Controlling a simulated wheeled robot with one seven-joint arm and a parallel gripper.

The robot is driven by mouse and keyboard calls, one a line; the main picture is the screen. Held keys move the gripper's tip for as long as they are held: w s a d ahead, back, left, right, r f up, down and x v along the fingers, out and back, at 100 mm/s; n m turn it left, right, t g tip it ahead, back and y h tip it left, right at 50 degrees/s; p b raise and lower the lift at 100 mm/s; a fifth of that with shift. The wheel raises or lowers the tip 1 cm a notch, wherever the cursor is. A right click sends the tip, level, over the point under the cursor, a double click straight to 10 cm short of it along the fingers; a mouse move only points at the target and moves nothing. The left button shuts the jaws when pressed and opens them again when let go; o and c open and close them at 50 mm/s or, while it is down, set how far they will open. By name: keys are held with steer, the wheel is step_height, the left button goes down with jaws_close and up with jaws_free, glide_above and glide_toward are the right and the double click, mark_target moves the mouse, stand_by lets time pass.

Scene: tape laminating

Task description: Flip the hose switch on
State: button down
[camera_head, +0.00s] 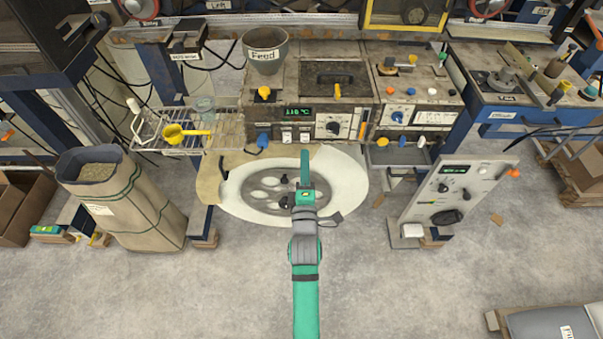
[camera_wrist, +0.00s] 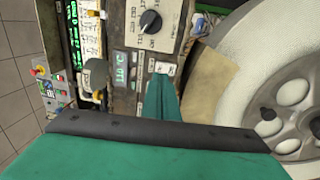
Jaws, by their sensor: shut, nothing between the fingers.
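My gripper (camera_head: 304,153), teal, is shut and empty. It points toward the front of the control panel (camera_head: 350,106), over the back edge of the round white wheel-like disc. In the wrist view my gripper (camera_wrist: 163,80) appears as a teal finger over the panel's lower edge, close to small white switches (camera_wrist: 165,68) and a green 110 °C display (camera_wrist: 119,65). In the head view two white rocker switches (camera_head: 287,138) sit under the display (camera_head: 298,112). A black dial (camera_head: 333,127) is to their right. I cannot read which control is labelled for the hose.
The white disc (camera_head: 235,190) lies under my arm. A grey Feed hopper (camera_head: 265,55) stands above the panel. A yellow scoop (camera_head: 175,133) rests on a wire rack at left. A tilted grey control box (camera_head: 463,190) stands at right. The foreground floor is mostly clear.

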mark_target(304, 136)
steer(key=w, duration=0.3)
steer(key=shift+w+r, duration=0.25)
steer(key=shift+r, duration=0.05)
steer(key=shift+w+d, duration=0.25)
steer(key=shift+w, duration=0.2)
steer(key=shift+w+a+r, duration=0.1)
steer(key=shift+w, duration=0.05)
steer(key=shift+a, duration=0.15)
steer(key=shift+w+r, duration=0.15)
steer(key=shift+w, duration=0.1)
steer(key=shift+a, duration=0.1)
steer(key=shift+s, duration=0.1)
